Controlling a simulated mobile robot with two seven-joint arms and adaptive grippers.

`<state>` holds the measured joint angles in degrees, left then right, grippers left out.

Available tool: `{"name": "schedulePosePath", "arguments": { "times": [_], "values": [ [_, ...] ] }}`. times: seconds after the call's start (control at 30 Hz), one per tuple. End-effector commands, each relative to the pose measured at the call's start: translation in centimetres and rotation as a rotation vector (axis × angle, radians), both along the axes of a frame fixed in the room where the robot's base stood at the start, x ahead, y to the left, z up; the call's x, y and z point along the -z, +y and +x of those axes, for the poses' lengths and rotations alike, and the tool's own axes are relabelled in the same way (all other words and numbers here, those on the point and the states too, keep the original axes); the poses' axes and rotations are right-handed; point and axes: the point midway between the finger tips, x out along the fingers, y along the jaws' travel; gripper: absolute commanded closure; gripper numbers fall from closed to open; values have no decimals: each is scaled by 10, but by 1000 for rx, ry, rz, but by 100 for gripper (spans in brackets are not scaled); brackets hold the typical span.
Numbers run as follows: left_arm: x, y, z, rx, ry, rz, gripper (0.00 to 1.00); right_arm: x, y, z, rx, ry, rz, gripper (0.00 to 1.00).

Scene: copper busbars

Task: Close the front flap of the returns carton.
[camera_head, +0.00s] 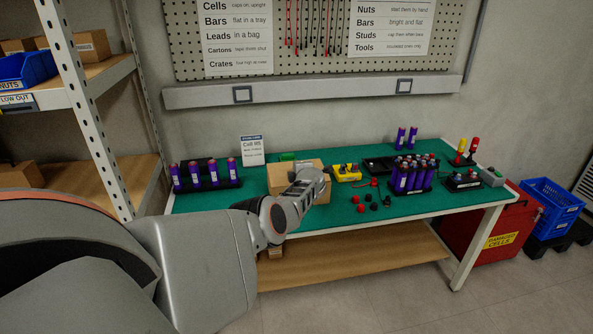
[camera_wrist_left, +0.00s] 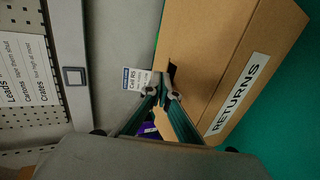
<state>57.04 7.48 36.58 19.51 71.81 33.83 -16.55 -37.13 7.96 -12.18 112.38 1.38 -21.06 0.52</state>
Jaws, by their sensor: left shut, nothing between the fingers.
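The returns carton (camera_head: 283,172) is a brown box on the green mat of the bench, partly hidden behind my left arm. In the left wrist view the carton (camera_wrist_left: 205,45) fills the upper right, with a white RETURNS label on one side. A small dark gap shows at its edge beside the fingertips. My left gripper (camera_wrist_left: 163,92) is shut and empty, its tips close to that edge; I cannot tell if they touch. In the head view the left gripper (camera_head: 318,176) is over the carton. The front flap's position is not clear. My right gripper is not in view.
Purple cells in a black holder (camera_head: 207,178) stand left of the carton, with a white sign (camera_head: 252,150) behind. A yellow tool (camera_head: 347,172), loose red and black caps (camera_head: 371,200) and a rack of cells (camera_head: 412,176) stand to the right.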

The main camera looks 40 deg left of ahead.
Motion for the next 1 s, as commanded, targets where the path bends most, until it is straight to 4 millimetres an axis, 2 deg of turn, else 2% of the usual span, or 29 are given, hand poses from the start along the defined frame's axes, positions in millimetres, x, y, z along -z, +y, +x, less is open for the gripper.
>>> {"name": "schedulePosePath", "arguments": {
  "times": [0.57,1.0],
  "values": [
    [-16,-1,0,1,-1,-1,100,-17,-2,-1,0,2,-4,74],
    [-24,-18,0,9,-11,-8,100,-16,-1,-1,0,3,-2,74]
  ]
}}
